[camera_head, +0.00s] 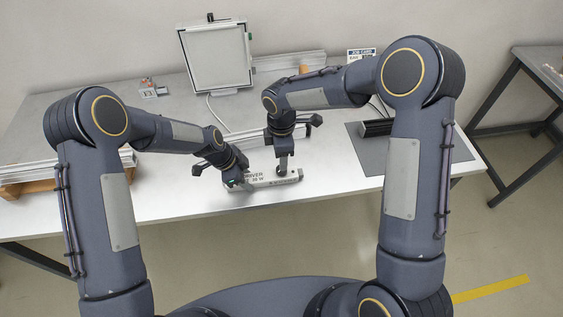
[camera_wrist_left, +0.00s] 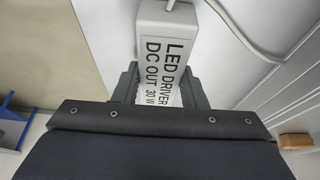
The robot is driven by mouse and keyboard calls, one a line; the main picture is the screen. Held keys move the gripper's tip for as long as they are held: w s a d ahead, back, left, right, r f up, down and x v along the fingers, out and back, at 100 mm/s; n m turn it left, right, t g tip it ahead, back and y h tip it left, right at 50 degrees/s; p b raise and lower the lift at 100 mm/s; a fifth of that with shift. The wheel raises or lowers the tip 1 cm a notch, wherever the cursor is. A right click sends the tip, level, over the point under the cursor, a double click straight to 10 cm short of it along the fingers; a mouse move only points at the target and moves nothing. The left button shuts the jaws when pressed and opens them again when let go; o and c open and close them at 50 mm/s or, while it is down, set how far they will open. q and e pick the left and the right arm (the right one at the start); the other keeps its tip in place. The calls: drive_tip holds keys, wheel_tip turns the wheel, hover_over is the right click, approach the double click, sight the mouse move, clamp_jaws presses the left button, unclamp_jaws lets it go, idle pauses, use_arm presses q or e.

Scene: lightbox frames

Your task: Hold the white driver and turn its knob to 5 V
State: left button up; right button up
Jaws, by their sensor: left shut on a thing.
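The white driver (camera_head: 262,182) lies on the workbench near its front edge. Its label, "LED DRIVER DC OUT 30 W", shows in the left wrist view (camera_wrist_left: 166,50). My left gripper (camera_head: 239,183) is shut on the driver's left part, with a finger on each side of the body in the left wrist view (camera_wrist_left: 160,90). My right gripper (camera_head: 283,169) points down at the driver's right part. Its fingertips are too small to tell whether they are open or shut. The knob is not visible; the right gripper covers that part of the driver.
A white framed panel (camera_head: 216,58) stands at the back, with a white cable on the bench. A job card (camera_head: 361,54) is behind the right arm. A grey mat (camera_head: 372,158) lies at the right. Aluminium profiles (camera_head: 30,172) lie at the left. Small parts (camera_head: 153,90) sit at the back left.

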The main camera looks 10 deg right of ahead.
wheel_tip(320, 180, up, 6)
drive_tip(key=shift+f, duration=0.1)
idle(0.4)
use_arm(q)
drive_tip(key=o, duration=1.2)
